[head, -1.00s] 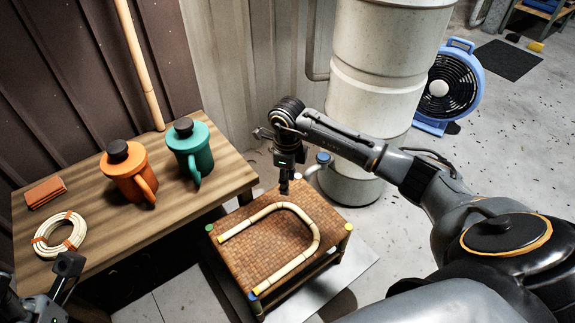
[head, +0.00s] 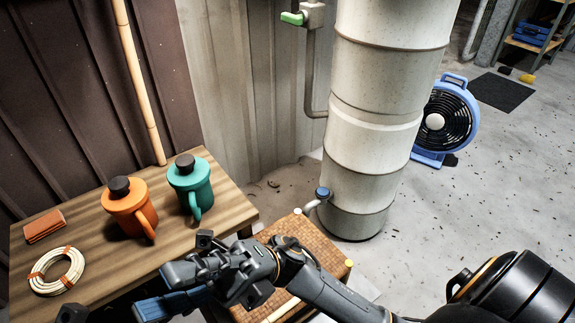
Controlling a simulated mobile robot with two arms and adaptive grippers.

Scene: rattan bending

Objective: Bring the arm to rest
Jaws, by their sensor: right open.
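My right arm comes in from the right and folds across the bottom of the head view. Its gripper (head: 175,288) is open and points left, in front of the bench's front part. I see nothing held in it.
The wooden bench (head: 225,205) carries an orange mug (head: 128,210), a teal mug (head: 188,180), a cane coil (head: 57,270) and an orange-brown block (head: 44,226). A pale column (head: 370,110) stands behind the rattan table. A blue fan (head: 440,120) stands on open floor.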

